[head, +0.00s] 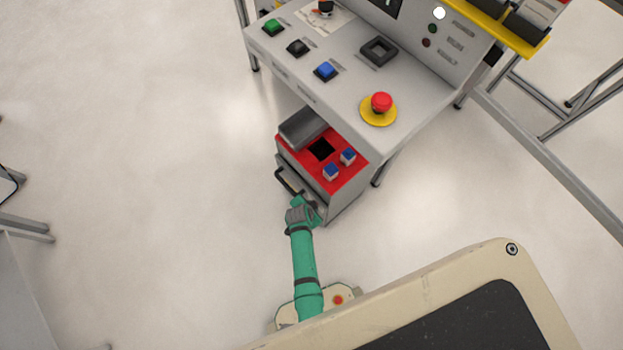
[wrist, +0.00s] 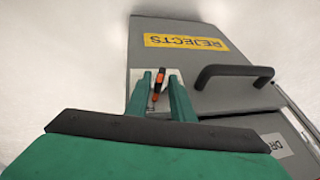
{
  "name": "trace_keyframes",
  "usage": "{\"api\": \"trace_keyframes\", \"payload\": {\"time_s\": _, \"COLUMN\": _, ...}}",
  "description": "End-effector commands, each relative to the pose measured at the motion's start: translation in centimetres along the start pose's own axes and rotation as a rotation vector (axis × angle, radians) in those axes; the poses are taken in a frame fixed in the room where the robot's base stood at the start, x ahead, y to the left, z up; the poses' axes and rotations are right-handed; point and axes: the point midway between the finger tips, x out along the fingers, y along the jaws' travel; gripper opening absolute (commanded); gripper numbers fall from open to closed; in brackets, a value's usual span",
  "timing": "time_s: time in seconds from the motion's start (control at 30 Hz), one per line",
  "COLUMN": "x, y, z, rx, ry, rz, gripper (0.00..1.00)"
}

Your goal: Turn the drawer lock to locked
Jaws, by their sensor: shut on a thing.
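The drawer lock (wrist: 158,78) is a small black knob with an orange-red part, on a pale plate on the grey cabinet front. In the wrist view its long side runs nearly up and down the picture, slightly tilted. My gripper (wrist: 160,84) has its two green fingers on either side of the knob, shut on it. The plate's markings are too small to read. In the head view my gripper (head: 303,208) is at the front of the grey cabinet (head: 347,202) and hides the lock. The black drawer handle (wrist: 234,74) is right of the lock.
A yellow REJECTS label (wrist: 186,42) is on the cabinet front. The cabinet's red top (head: 345,180) has a dark square opening and two blue-and-white blocks. A control desk (head: 340,100) with buttons and a red emergency stop (head: 381,103) stands behind and above. Floor to the left is clear.

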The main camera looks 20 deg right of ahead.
Motion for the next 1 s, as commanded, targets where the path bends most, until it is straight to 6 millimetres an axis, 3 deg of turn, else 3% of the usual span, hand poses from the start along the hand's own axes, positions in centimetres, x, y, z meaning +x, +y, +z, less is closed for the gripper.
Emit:
{"api": "trace_keyframes", "payload": {"time_s": 0.33, "x": 0.0, "y": 0.0, "z": -0.3, "rx": 0.003, "ry": 0.005, "rz": 0.000, "gripper": 0.00}}
{"api": "trace_keyframes", "payload": {"time_s": 0.37, "x": 0.0, "y": 0.0, "z": -0.3, "rx": 0.003, "ry": 0.005, "rz": 0.000, "gripper": 0.26}}
{"api": "trace_keyframes", "payload": {"time_s": 0.4, "x": 0.0, "y": 0.0, "z": -0.3, "rx": 0.003, "ry": 0.004, "rz": 0.000, "gripper": 0.28}}
{"api": "trace_keyframes", "payload": {"time_s": 0.77, "x": -0.3, "y": 0.0, "z": -0.1, "rx": 0.002, "ry": 0.002, "rz": 0.000, "gripper": 0.28}}
{"api": "trace_keyframes", "payload": {"time_s": 1.0, "x": -3.3, "y": 0.1, "z": -0.1, "rx": 0.003, "ry": 0.002, "rz": -0.001, "gripper": 0.28}}
